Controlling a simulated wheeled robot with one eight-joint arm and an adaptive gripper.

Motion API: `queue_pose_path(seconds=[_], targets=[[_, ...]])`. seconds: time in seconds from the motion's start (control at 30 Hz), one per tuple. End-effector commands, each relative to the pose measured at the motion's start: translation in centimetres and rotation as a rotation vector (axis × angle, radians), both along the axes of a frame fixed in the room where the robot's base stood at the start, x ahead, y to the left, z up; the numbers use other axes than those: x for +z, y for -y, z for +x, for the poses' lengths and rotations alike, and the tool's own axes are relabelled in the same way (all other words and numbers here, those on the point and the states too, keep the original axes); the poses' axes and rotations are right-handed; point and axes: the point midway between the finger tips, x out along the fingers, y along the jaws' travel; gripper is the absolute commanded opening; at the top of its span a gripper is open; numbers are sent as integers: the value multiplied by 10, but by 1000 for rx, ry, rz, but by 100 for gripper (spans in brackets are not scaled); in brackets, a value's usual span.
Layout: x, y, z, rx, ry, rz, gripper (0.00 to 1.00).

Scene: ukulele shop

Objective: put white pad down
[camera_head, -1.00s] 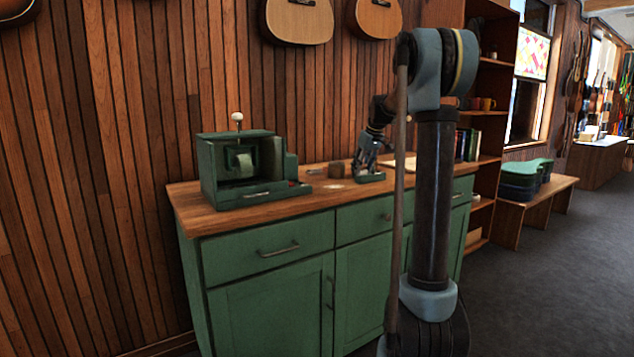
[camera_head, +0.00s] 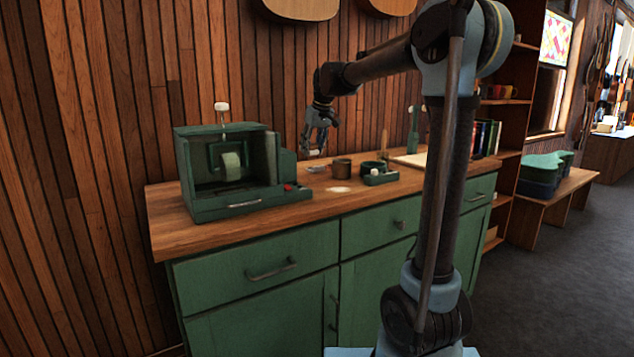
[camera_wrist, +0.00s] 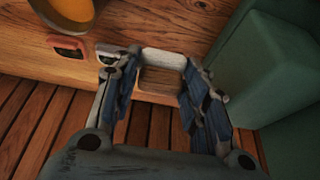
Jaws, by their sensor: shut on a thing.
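The white pad (camera_wrist: 164,58) is held between the two fingertips of my gripper (camera_wrist: 160,70) in the wrist view. In the head view my gripper (camera_head: 315,151) points down above the back of the wooden counter (camera_head: 300,206), with a small pale bit of the pad at its tips. The pad is apart from the counter top there, as far as I can tell. My fingers cover part of the pad's sides.
A green machine (camera_head: 212,196) with a white knob stands left of my gripper. A small brown pot (camera_head: 342,168) and a dark green holder (camera_head: 381,179) stand to the right. A pale round patch (camera_head: 338,189) lies in front. The counter's front strip is clear.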

Motion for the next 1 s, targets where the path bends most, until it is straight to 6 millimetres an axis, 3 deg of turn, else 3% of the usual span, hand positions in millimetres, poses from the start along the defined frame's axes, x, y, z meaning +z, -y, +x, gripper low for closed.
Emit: queue_pose_path(seconds=[0.37,0.63,1.0], targets=[[-4,11,3,-14,0,0,19],[-44,13,3,-15,1,0,19],[-74,13,3,-15,0,1,19]])
